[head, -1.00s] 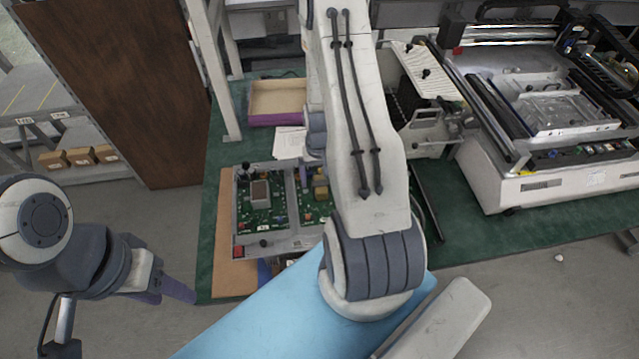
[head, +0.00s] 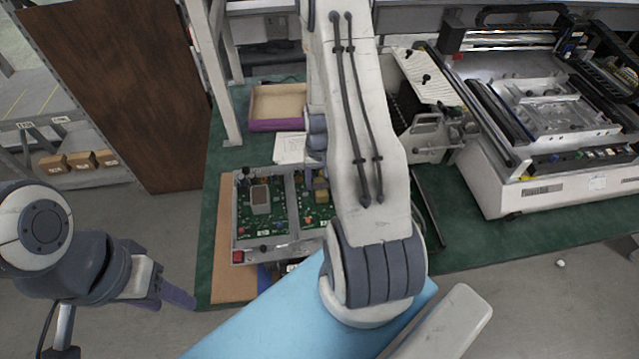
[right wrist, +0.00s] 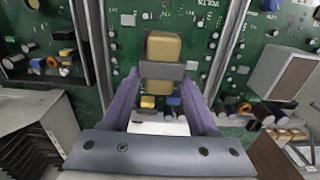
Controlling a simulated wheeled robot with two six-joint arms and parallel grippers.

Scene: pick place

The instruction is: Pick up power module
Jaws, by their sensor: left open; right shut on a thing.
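The power module, a yellow block with a grey band (right wrist: 163,49), stands over a green circuit board in the right wrist view. My right gripper (right wrist: 162,80) has its purple fingers on both sides of it and is shut on it. I cannot tell whether the module touches the board. In the head view the yellow module (head: 322,192) shows at the right part of the board unit, partly hidden by my right arm. My left gripper (head: 178,294) is open and empty, off the table's front left edge.
The metal-framed board unit (head: 236,222) carries several parts, including a tall grey box (head: 260,198). A purple-edged tray (head: 277,124) and papers (head: 290,147) lie behind it. A large white machine (head: 510,200) stands at the right on the green table (head: 460,240).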

